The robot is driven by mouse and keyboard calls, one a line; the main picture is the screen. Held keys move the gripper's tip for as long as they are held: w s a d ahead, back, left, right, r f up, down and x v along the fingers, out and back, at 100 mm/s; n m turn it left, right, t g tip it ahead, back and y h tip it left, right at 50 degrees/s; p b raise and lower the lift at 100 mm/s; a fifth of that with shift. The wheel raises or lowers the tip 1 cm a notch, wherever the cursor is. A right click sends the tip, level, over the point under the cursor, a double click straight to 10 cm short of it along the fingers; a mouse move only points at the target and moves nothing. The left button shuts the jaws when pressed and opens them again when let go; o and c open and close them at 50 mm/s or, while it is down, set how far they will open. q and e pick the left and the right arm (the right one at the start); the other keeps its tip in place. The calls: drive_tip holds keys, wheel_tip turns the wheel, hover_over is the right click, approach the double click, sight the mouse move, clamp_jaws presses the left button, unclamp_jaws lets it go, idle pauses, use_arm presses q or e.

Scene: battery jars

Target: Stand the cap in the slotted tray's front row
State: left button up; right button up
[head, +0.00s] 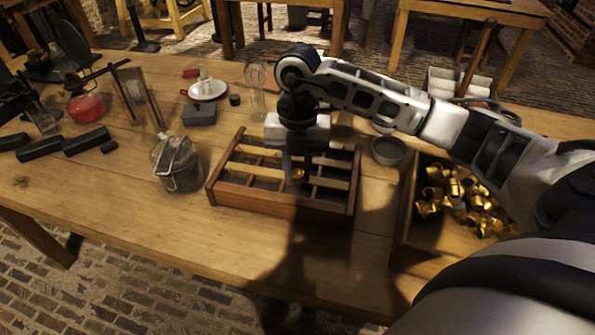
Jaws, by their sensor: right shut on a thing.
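The slotted tray (265,204) is a wooden tray with dividers, in the middle of the table. My right gripper (297,172) points down into the tray from above, over its front part. It is shut on a small brass cap (298,174), of which only a little shows between the dark fingers. The cap is low among the slots; I cannot tell whether it touches the tray floor or how upright it is. The gripper and wrist hide part of the tray's middle and back. My left gripper is not in view.
A wooden crate (412,240) with several loose brass caps (465,200) stands right of the tray. A wire-bailed glass jar (178,168) stands close to its left. The table front left is clear.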

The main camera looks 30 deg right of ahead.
drive_tip(key=shift+f, duration=0.95)
